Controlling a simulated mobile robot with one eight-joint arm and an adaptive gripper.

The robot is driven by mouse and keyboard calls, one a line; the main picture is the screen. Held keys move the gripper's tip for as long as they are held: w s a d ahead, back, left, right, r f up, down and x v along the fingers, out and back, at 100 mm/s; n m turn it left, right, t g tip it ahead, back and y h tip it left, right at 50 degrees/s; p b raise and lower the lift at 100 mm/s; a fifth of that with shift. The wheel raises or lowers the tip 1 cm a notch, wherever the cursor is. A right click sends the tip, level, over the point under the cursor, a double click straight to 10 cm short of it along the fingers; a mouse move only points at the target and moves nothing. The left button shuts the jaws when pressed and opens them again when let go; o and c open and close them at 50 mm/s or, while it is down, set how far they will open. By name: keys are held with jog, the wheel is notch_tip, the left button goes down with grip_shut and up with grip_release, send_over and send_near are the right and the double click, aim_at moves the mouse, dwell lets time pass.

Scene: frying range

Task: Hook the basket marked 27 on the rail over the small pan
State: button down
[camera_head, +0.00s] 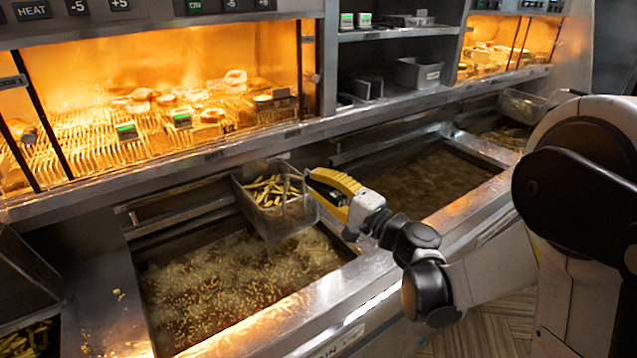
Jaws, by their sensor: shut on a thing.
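My gripper (312,180), yellow and black, is shut on a wire basket (290,222) of fries, at the basket's right side. The basket hangs over the back right part of the left pan (200,285), whose oil is bubbling. I cannot read a number on the basket. A middle pan (425,185) holds calm dark oil. A further pan (508,136) at the right shows partly, with another basket (522,104) at its back. I cannot tell for certain which pan is the small one. Rails (180,215) run along the back of the left pan.
Lit warming bays with food stand behind the pans; the left one (150,100) is nearest. Shelves (395,32) with containers (418,73) are between them. A bin of fries (30,338) is at the lower left. A metal front ledge (330,295) edges the pans. Space above the middle pan is clear.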

jog(key=shift+f+b, duration=0.6)
jog(key=shift+b, duration=0.05)
dwell(0.3)
jog(key=c, duration=1.3)
grip_release()
jog(key=s+d+f+n+g+h, duration=0.2)
jog(key=s+d, duration=0.4)
jog(key=s, duration=0.3)
jog(key=s+d+f+n+g+h+b, duration=0.1)
jog(key=s+d+f+n+h, duration=0.3)
jog(key=s, duration=0.5)
jog(key=s+d+f+n+g+h, duration=0.3)
jog(key=s+d+h, duration=0.4)
jog(key=s+d, duration=0.1)
jog(key=shift+s+d+h+b, duration=0.1)
jog(key=shift+s+h+b, duration=0.25)
jog(key=shift+s, duration=0.3)
